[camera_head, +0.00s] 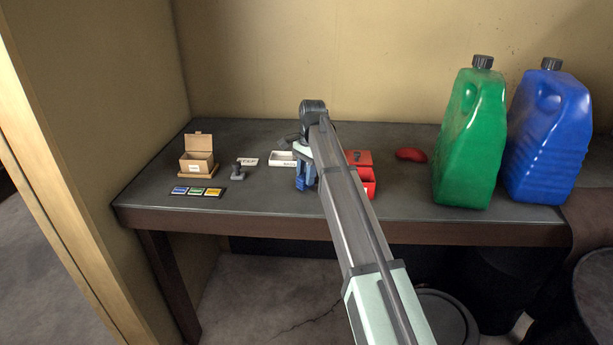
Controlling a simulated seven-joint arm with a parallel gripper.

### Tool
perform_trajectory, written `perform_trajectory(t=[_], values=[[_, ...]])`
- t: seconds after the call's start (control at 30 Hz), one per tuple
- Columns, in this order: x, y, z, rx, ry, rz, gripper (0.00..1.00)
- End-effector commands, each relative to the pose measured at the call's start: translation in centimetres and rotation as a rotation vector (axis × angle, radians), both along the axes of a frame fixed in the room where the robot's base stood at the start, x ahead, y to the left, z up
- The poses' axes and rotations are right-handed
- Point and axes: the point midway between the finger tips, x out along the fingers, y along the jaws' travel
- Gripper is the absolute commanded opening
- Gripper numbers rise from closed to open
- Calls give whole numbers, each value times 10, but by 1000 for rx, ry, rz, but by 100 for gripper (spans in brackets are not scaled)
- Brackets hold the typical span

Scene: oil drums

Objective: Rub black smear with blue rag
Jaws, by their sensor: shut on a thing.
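My gripper (305,185) is low over the middle of the dark table (400,190), pointing down. It is shut on a small blue thing (305,174), which looks like the blue rag; its fingers and the cloth are hard to tell apart at this size. I cannot tell whether the blue rag touches the tabletop. I cannot make out a black smear; my arm hides part of the table behind and to the right of the gripper.
Left of my gripper are a white tray (283,159), a small grey object (238,173), a colored card strip (196,191) and an open cardboard box (198,163). Right are a red box (369,186), a red cloth-like thing (410,155), and green (472,140) and blue (548,140) jugs.

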Motion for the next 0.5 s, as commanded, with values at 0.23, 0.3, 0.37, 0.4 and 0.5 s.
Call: perform_trajectory(t=[0.23,0.3,0.37,0.4,0.5], values=[[-1,-25,1,-3,0,-2,6],[-2,-31,-2,-3,2,-3,6],[-1,-37,0,-4,1,-3,6],[-2,-41,-2,-4,1,-3,6],[-2,-50,-2,-4,1,-3,6]])
